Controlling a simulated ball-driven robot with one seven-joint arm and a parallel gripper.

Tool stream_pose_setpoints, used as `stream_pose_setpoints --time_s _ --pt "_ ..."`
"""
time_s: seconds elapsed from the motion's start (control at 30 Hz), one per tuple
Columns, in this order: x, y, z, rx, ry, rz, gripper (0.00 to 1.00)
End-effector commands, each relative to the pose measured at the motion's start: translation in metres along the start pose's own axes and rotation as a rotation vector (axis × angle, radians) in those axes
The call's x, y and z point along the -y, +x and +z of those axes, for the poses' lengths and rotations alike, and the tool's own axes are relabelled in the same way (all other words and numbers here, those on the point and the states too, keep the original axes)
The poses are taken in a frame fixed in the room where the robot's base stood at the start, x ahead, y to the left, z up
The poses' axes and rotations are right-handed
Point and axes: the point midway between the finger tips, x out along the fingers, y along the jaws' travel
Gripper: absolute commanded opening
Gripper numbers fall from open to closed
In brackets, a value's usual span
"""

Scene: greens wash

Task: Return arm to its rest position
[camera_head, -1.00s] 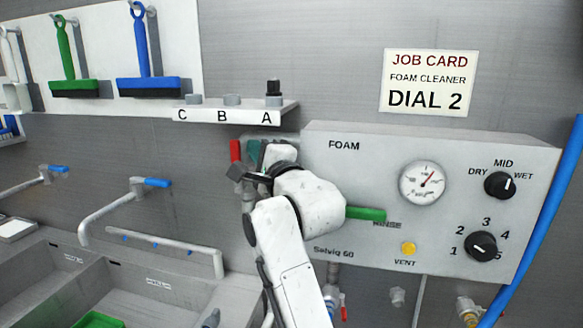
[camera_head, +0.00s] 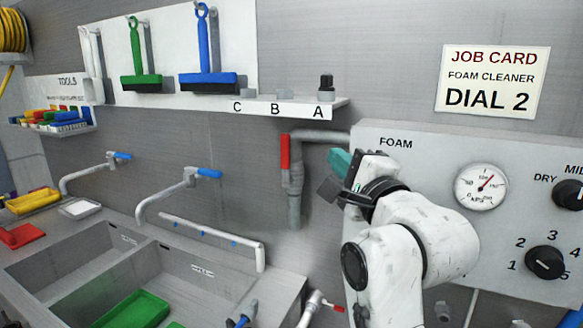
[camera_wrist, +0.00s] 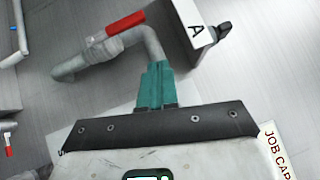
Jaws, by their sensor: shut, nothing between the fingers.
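My gripper (camera_head: 341,162) has teal fingers, shut together with nothing between them. It is raised at the left edge of the white FOAM panel (camera_head: 400,128), just right of the red-handled pipe valve (camera_head: 285,153). My white arm hides the lower left of the panel. In the wrist view the shut fingers (camera_wrist: 155,84) point toward the pipe (camera_wrist: 80,66) and its red handle (camera_wrist: 126,23), apart from them. The numbered dial (camera_head: 545,262) is at the right; I cannot read its setting surely. The job card (camera_head: 492,80) says DIAL 2.
A shelf (camera_head: 342,102) marked C, B, A juts from the wall, with a black-topped fitting (camera_head: 326,82) at A. Blue-handled taps (camera_head: 208,173) stand over the sink basins (camera_head: 66,268) at lower left. Bare wall lies between the taps and the red-handled valve.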

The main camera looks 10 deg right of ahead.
Motion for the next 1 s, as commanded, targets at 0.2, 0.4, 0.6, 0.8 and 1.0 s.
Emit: stream_pose_setpoints --time_s 0.2,0.4,0.6,0.8,1.0 --pt "-0.069 -0.019 -0.022 -0.032 -0.165 0.164 0.0" --pt "-0.186 -0.08 -0.059 -0.015 -0.478 0.487 0.0" --pt "-0.287 -0.171 -0.089 0.111 -0.762 0.819 0.0" --pt "-0.364 -0.284 -0.107 0.353 -0.989 1.131 0.0" --pt "-0.409 -0.404 -0.111 0.687 -1.127 1.374 0.0"
